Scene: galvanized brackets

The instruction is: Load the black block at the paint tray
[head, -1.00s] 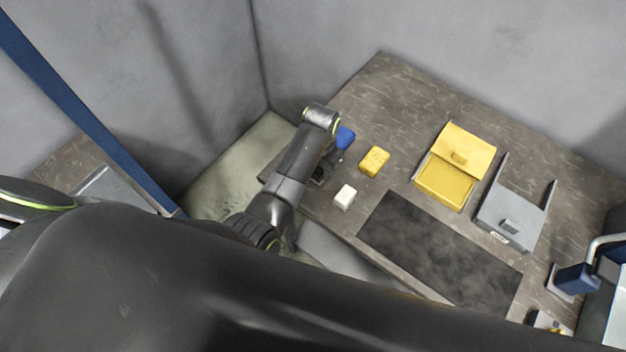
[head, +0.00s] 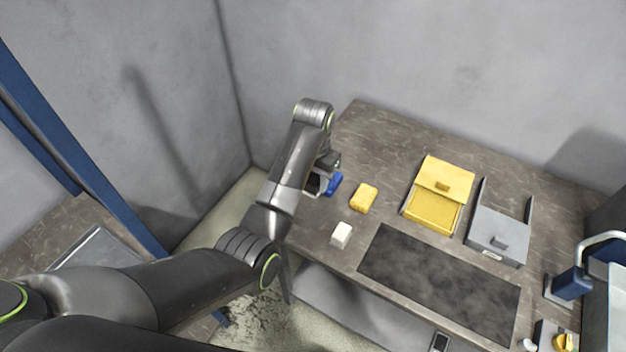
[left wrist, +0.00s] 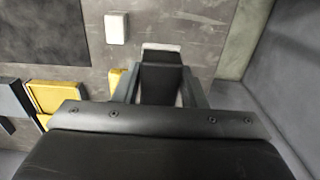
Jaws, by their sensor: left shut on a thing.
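My left gripper (head: 322,180) is over the left end of the worktop, beside a small blue object (head: 334,184). In the left wrist view the gripper (left wrist: 160,92) is shut on a black block (left wrist: 160,75), seen between its fingers. A pale grey edge shows just beyond the block; I cannot tell what it belongs to. In the head view the block is mostly hidden by my arm. A yellow tray-like box (head: 431,212) with a raised flap and a grey box (head: 498,237) with side rails stand at the right; I cannot tell which is the paint tray. My right gripper is out of view.
A yellow sponge-like block (head: 363,198) and a white block (head: 341,235) lie right of my gripper. A dark mat (head: 440,285) covers the worktop's (head: 385,130) front. A blue-based tap (head: 572,285) stands at the right. Walls rise behind and left.

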